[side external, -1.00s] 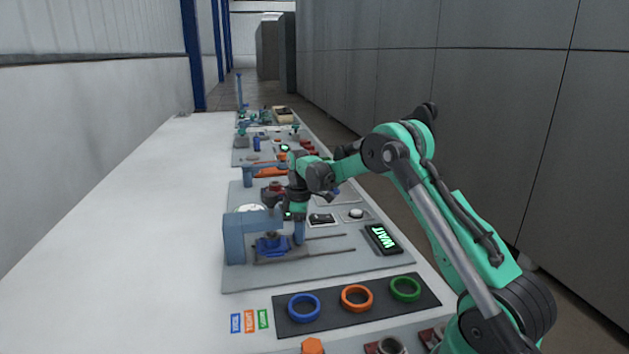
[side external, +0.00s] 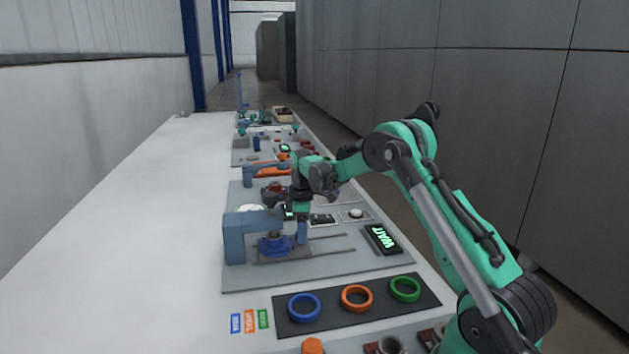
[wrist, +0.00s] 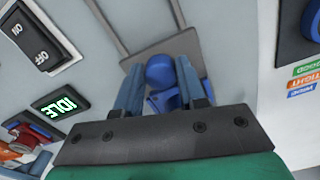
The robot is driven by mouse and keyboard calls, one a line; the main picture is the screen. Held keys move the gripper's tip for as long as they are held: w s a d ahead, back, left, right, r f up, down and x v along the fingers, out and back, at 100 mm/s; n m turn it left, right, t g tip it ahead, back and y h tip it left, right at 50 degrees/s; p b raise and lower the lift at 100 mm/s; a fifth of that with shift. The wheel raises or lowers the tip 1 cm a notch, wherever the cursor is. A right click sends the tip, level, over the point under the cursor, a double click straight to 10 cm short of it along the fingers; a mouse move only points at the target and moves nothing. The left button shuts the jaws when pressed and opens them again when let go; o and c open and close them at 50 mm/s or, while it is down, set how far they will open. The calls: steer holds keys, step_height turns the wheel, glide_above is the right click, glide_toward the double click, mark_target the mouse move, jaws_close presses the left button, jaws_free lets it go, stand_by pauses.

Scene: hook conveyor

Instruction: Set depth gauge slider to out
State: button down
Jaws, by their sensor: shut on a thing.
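The depth gauge is a blue-grey frame (side external: 235,240) with an arm reaching right over a slider plate (side external: 295,250) on two dark rails. A blue slider piece (side external: 273,244) with a round top sits on the plate, under the frame arm. In the wrist view the round blue piece (wrist: 160,70) shows between my fingers, with the grey plate (wrist: 140,58) behind it. My gripper (side external: 301,240) is low over the plate, at the right of the blue piece in the side view. In the wrist view my gripper (wrist: 162,90) is shut on the blue piece. The exact finger contact is partly hidden.
A display (side external: 382,239) reading WAIT lies right of the rails. Blue, orange (side external: 357,297) and green rings lie on a dark mat in front. An ON/OFF switch (wrist: 30,38) and an IDLE display (wrist: 58,105) are at left in the wrist view. The rails extend right, clear.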

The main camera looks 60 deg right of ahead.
steer(key=s+d, duration=0.9)
steer(key=shift+s+d, duration=0.25)
steer(key=shift+s, duration=0.05)
steer(key=c, duration=0.5)
jaws_free()
step_height(320, 180, up, 6)
steer(key=shift+f, duration=0.15)
